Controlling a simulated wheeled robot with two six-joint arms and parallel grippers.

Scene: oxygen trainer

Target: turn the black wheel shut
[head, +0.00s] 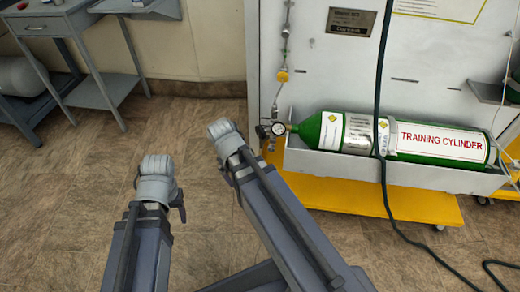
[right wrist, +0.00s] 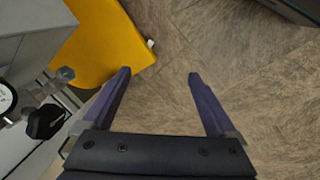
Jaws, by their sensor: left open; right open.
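The black wheel (right wrist: 45,122) shows at the left of the right wrist view, beside the round gauge (right wrist: 5,100). It lies outside my right gripper's fingers, to their left. My right gripper (right wrist: 158,75) is open and empty, with floor visible between its fingers.
The cylinder lies in a grey tray (head: 400,172) on a panel with a yellow base (head: 420,205). A dark hose (head: 381,100) hangs in front of the cylinder and trails on the floor. A grey side table (head: 45,22) stands at upper left. The floor (head: 60,200) at left is clear.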

